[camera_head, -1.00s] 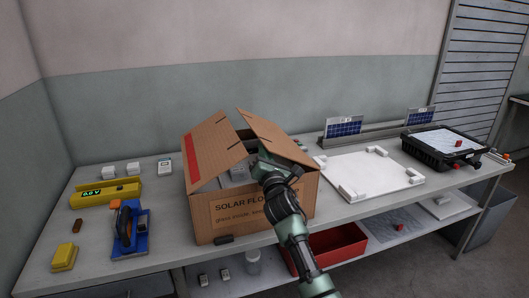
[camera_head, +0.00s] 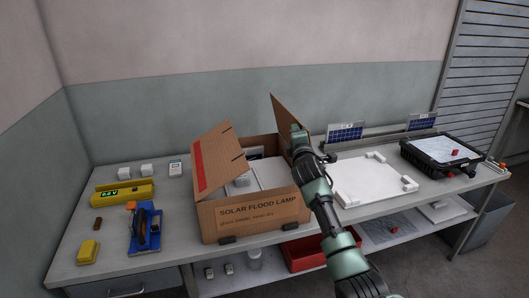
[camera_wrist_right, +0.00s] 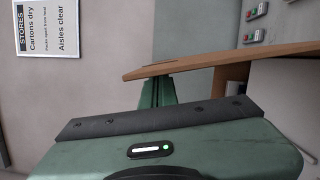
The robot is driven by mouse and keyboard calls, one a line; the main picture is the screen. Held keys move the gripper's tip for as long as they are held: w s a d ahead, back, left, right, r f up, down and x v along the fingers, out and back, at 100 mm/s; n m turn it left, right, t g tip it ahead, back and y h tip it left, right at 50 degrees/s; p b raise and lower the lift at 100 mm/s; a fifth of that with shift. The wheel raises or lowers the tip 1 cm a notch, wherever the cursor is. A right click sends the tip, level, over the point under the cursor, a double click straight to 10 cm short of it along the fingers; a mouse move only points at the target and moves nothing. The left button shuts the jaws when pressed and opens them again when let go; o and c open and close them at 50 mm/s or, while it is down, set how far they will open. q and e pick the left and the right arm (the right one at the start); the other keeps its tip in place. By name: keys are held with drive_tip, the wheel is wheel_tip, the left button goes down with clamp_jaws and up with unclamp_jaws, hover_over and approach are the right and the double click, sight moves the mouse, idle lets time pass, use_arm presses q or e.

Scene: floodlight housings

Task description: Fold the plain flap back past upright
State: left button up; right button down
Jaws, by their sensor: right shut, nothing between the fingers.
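The open cardboard carton (camera_head: 258,212) stands on the bench, labelled "SOLAR FLOOD LAMP". Its plain flap (camera_head: 284,112), on the right side, stands steeply, close to upright; I cannot tell its exact lean. The other flap (camera_head: 213,160), with a red stripe, slants up over the left part of the opening. My right gripper (camera_head: 297,133) is shut and empty at the plain flap, partly hiding it. In the right wrist view, the shut fingers (camera_wrist_right: 157,92) reach up to a brown cardboard panel (camera_wrist_right: 225,60), apparently touching it. My left gripper is out of view.
White items (camera_head: 268,172) lie inside the carton. A white board with corner blocks (camera_head: 365,180) lies to the right, before a rack with solar panels (camera_head: 345,133). A black case (camera_head: 445,155) is further right. A blue tool (camera_head: 146,230) and a yellow meter (camera_head: 124,193) lie left.

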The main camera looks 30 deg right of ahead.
drive_tip(key=s+d+m+g+p, duration=0.1)
drive_tip(key=d+m+p, duration=0.3)
drive_tip(key=d, duration=0.7)
drive_tip(key=shift+s+m+y+p, duration=0.3)
drive_tip(key=shift+s+m+p, duration=0.05)
drive_tip(key=shift+s+m, duration=0.4)
drive_tip(key=shift+r, duration=0.1)
drive_tip(key=shift+s, duration=0.15)
